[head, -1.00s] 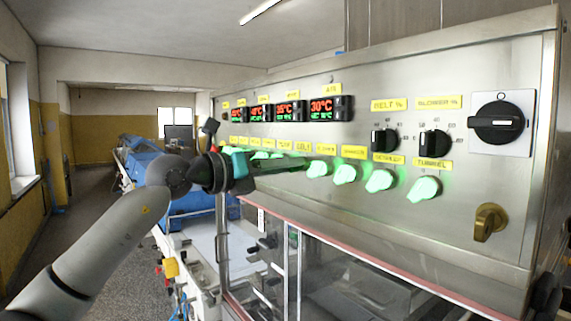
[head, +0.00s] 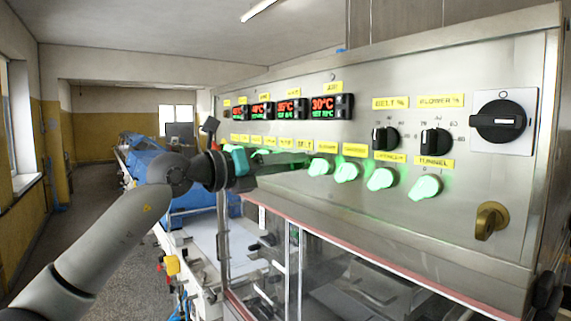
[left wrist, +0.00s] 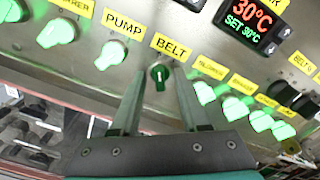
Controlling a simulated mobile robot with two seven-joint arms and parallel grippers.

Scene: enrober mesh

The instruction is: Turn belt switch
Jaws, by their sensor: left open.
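The belt switch (left wrist: 159,75) is a round dark green knob with a pale pointer line near upright. It sits under the yellow BELT label (left wrist: 171,46) in the left wrist view and looks unlit beside its bright neighbours. My left gripper (left wrist: 162,72) is open, with one finger on each side of the knob. I cannot tell whether either finger touches it. In the head view my left gripper (head: 302,157) reaches the panel just below the BELT label (head: 305,143) and hides the switch. My right gripper is not in view.
Lit green knobs, including the pump switch (left wrist: 114,53), flank the belt switch closely on both sides. Red temperature displays (head: 322,108) sit above the row. A large black rotary switch (head: 498,121) and a brass knob (head: 490,221) are at the right. Glass doors (head: 345,285) lie below.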

